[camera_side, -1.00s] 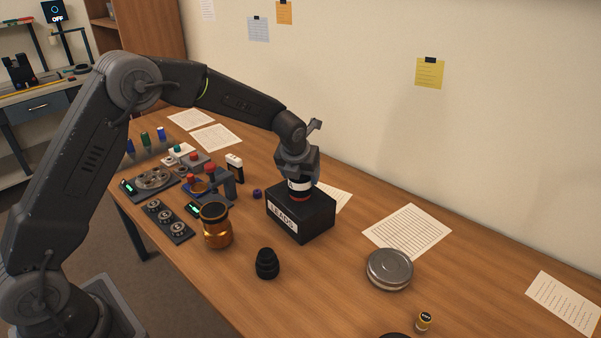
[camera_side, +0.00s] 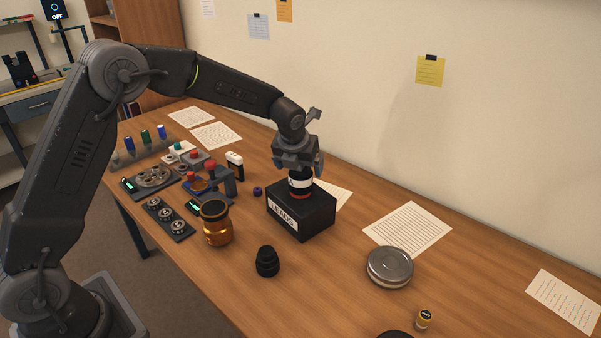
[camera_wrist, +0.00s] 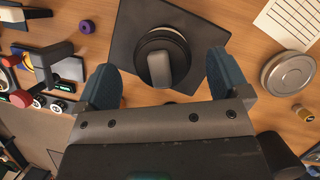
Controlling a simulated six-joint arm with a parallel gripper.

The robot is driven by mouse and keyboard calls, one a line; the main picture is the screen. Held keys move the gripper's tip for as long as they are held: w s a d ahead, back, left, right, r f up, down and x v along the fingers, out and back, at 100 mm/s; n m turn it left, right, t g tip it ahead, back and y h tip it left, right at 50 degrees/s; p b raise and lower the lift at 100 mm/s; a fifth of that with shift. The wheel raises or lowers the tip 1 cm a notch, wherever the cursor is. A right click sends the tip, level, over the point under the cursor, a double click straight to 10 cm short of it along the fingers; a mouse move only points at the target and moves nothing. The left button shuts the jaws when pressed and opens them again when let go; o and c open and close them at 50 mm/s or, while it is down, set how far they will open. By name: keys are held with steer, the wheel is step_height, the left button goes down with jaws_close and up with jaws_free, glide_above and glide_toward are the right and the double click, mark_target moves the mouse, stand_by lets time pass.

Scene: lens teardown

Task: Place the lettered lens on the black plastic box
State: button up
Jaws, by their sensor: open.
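The lettered lens (camera_side: 299,184), black with a white band and a red ring, stands upright on top of the black plastic box (camera_side: 316,222), which has a white label reading "LEADS". The wrist view shows the lens (camera_wrist: 150,42) from above, round and dark, on the box's top (camera_wrist: 125,40). My gripper (camera_side: 298,168) is just above the lens. In the wrist view its two fingers (camera_wrist: 163,82) are spread wide on either side, apart from the lens.
A small black stepped piece (camera_side: 267,262) and an amber jar (camera_side: 216,224) stand in front of the box. A round metal tin (camera_side: 389,267) is to the right. Trays and small tools (camera_side: 168,218) crowd the left. Papers (camera_side: 408,229) lie behind.

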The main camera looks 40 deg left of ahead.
steer(key=s+d+r+n, duration=0.2)
steer(key=s+r+n, duration=0.6)
steer(key=s+r, duration=0.5)
steer(key=s+r+n+t+h, duration=0.1)
steer(key=s+n, duration=2)
steer(key=n, duration=0.2)
steer(key=shift+s+d+t+h, duration=0.3)
steer(key=shift+s+d+h, duration=0.1)
